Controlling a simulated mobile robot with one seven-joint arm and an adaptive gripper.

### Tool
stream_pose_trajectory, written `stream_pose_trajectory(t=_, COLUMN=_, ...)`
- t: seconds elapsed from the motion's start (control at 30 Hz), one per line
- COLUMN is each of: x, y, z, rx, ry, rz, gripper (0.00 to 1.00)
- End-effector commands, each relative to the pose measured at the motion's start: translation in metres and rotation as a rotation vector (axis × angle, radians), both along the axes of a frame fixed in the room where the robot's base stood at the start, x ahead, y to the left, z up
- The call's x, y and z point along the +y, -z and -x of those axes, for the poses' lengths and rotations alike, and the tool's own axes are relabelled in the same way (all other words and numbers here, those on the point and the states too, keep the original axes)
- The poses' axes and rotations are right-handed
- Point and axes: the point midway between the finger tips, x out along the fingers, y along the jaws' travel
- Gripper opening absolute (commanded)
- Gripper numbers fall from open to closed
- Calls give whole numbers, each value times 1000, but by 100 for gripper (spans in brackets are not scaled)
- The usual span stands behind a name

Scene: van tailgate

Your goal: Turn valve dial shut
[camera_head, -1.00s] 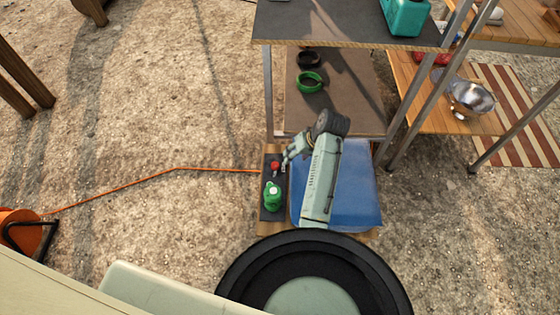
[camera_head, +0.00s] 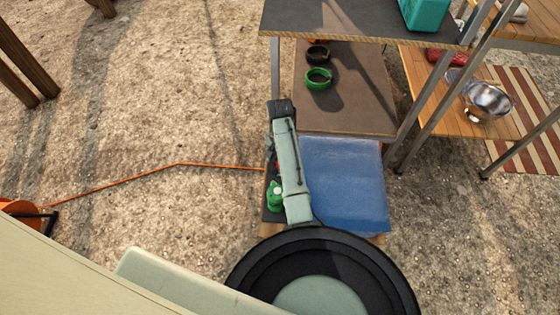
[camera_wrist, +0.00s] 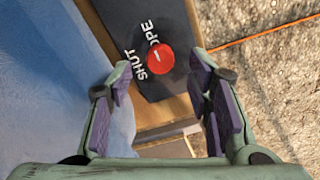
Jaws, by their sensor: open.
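The red valve dial (camera_wrist: 160,59) shows in the wrist view on a black panel (camera_wrist: 133,22).
A blue box-like surface (camera_head: 343,185) lies right of the panel. A shelf rack with a dark board (camera_head: 345,100) stands behind, holding a green ring (camera_head: 318,78) and a black ring (camera_head: 318,54). An orange cord (camera_head: 178,164) runs left over open gravel.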

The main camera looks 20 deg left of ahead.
Motion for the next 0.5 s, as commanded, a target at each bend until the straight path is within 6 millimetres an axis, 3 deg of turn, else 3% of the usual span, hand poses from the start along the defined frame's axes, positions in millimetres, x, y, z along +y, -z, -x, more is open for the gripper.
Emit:
stream_pose_trajectory(t=0.2, x=0, y=27, z=0, rx=0, ry=0, rz=0, gripper=46)
stream_pose_trajectory(t=0.5, x=0, y=32, z=0, rx=0, ry=-1, rz=-1, gripper=46)
